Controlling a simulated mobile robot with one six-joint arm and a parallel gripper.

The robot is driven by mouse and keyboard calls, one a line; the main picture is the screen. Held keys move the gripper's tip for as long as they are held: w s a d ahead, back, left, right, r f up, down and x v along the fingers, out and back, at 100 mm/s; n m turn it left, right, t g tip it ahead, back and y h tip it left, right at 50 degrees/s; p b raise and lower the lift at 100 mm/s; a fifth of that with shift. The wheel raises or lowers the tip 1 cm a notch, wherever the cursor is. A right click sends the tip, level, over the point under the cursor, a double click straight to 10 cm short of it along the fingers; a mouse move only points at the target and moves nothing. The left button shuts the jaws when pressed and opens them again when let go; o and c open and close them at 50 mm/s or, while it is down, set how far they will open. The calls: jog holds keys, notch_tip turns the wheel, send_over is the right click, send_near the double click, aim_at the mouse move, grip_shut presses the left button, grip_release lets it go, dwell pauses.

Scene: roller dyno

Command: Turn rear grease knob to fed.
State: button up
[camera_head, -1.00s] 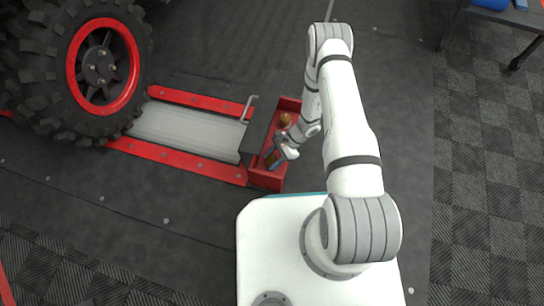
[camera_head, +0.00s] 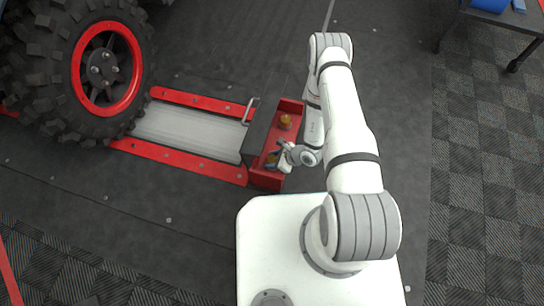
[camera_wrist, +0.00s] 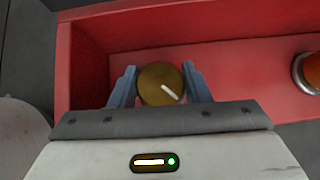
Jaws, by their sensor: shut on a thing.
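A round brass-coloured knob (camera_wrist: 155,84) with a white pointer line sits in the red tray (camera_wrist: 225,56) in the wrist view. Its pointer slants toward the lower right of that picture. My gripper (camera_wrist: 160,86) has its two blue-grey fingers on either side of this knob and is shut on it. In the head view my gripper (camera_head: 274,160) reaches into the near end of the red tray (camera_head: 268,180) and largely hides the knob. A second, orange-brown knob (camera_head: 286,121) stands farther along the tray; it also shows at the right edge of the wrist view (camera_wrist: 309,72). I cannot read any position labels.
A dark block (camera_head: 257,134) with a grey handle (camera_head: 250,110) borders the tray's left side. The roller bed (camera_head: 190,130) with red rails and a large tyre (camera_head: 104,66) lie to the left.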

jog(key=shift+m+t, duration=0.4)
jog(key=shift+m, duration=0.2)
jog(key=shift+w+h, duration=0.1)
jog(key=shift+h, duration=0.2)
jog(key=o, duration=1)
jog(key=shift+p+v, duration=1.7)
jog(key=shift+v, duration=2.35)
